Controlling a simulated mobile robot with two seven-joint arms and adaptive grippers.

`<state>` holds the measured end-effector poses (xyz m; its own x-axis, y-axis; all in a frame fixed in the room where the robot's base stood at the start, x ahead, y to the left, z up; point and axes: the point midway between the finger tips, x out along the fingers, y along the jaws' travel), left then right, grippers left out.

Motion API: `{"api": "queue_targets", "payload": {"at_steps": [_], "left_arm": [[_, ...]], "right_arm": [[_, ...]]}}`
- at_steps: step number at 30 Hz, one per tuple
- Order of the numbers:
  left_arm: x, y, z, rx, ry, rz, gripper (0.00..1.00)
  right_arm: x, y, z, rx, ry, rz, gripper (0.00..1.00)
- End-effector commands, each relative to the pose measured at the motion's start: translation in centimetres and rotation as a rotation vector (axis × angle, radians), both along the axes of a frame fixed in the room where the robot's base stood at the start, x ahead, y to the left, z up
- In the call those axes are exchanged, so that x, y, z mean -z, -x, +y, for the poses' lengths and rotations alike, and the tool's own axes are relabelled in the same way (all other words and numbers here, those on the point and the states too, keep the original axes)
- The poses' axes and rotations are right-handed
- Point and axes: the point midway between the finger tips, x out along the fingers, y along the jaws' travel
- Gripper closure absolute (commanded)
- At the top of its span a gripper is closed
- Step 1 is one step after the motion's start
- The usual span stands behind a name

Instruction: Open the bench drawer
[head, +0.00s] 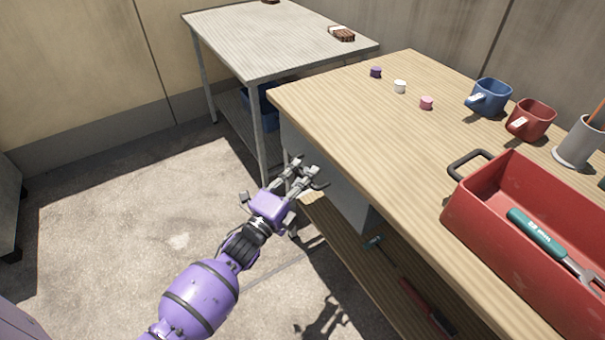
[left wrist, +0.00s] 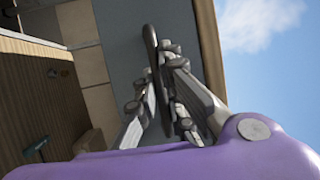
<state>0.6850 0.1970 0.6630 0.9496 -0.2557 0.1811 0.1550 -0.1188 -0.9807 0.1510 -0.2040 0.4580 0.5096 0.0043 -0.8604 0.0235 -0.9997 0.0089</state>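The wooden-topped bench (head: 350,110) fills the right of the head view. Its grey drawer front (head: 325,165) is under the top at the left end and looks closed. A dark bar handle (head: 320,185) is on that front, partly hidden by my fingers. In the left wrist view the handle (left wrist: 149,38) runs between the fingers, in front of the grey drawer front (left wrist: 120,40). My left gripper (head: 306,166) is at the handle with its fingers apart, one on each side. Whether a finger touches the bar is unclear. My right gripper is not in view.
On the bench top are a red toolbox (head: 465,215), a blue mug (head: 489,97), a red mug (head: 530,119) and small caps. Tools lie on the lower shelf (head: 350,265). A grey table (head: 270,40) stands behind. The floor (head: 150,210) to the left is clear.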

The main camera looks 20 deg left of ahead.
Motion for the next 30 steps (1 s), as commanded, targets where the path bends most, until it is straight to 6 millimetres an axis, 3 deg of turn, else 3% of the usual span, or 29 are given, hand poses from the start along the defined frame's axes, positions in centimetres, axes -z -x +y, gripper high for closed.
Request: {"api": "queue_targets", "payload": {"at_steps": [11,17,23,30], "left_arm": [[0.1,0.2,0.1,0.0,0.003,0.003,1.0],[0.1,1.8,1.4,0.0,0.001,0.005,1.0],[0.0,5.9,4.5,-0.002,0.001,0.008,1.0],[0.2,12.2,9.4,-0.003,0.001,0.01,1.0]], "right_arm": [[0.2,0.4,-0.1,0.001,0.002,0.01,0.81],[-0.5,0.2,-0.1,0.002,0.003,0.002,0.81],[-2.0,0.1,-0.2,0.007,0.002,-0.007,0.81],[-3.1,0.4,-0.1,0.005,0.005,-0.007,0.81]]}}
